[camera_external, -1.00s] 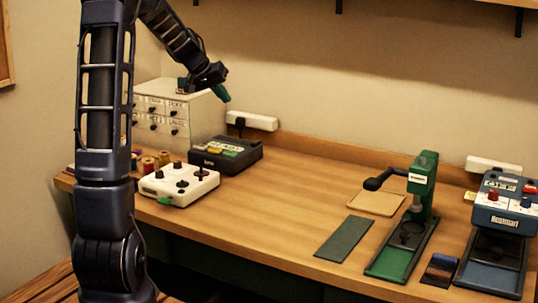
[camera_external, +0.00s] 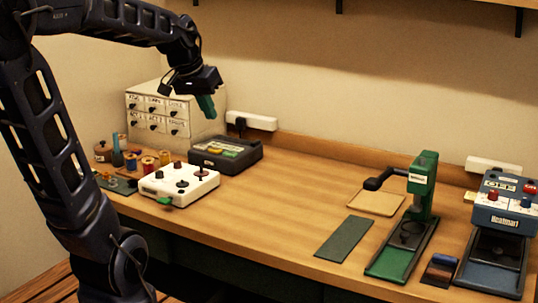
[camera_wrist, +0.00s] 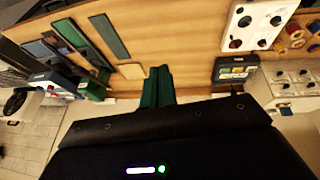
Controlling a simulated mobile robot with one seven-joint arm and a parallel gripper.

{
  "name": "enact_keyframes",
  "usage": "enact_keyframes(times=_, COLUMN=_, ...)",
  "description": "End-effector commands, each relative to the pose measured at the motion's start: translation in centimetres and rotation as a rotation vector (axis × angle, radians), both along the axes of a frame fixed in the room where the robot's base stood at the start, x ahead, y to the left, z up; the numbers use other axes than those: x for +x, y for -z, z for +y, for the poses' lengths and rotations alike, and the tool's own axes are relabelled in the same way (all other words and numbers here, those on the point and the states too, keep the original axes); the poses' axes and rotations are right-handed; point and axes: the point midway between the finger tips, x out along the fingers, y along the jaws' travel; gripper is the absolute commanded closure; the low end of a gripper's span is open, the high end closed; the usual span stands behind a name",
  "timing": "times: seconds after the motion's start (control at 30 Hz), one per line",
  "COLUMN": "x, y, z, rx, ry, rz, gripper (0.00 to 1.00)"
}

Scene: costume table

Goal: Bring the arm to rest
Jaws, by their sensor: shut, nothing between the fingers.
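My gripper (camera_external: 206,106) is in the air in front of the small white drawer cabinet (camera_external: 150,113), above the back left of the table. Its green fingers are together with nothing between them. In the wrist view my gripper (camera_wrist: 157,72) points toward the wooden table (camera_wrist: 185,40), with its fingers side by side and clear of any object. My dark arm arches from the left side of the picture over the table's left end.
Below my gripper are a dark device (camera_external: 226,153) and a white knobbed box (camera_external: 178,184). Thread spools (camera_external: 149,164) stand at left. A green press (camera_external: 423,190) and a blue machine (camera_external: 503,205) stand at right. The table's middle is clear.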

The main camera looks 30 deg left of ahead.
Motion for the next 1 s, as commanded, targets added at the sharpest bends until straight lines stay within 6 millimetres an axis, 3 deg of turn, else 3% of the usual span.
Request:
enact_keyframes(times=0.03, x=-1.7, y=0.1, z=-0.4, rx=0.015, ry=0.007, rz=-0.002, gripper=1.00)
enact_keyframes(times=0.2, x=-6.7, y=1.1, z=-0.9, rx=0.064, ry=0.011, rz=0.000, gripper=1.00)
enact_keyframes(times=0.43, x=-11.6, y=2.7, z=-0.9, rx=0.119, ry=0.011, rz=-0.003, gripper=1.00)
enact_keyframes(times=0.6, x=-13.0, y=3.3, z=-0.8, rx=0.135, ry=0.009, rz=-0.003, gripper=1.00)
enact_keyframes(times=1.0, x=-13.1, y=3.4, z=-0.7, rx=0.138, ry=0.007, rz=-0.003, gripper=1.00)
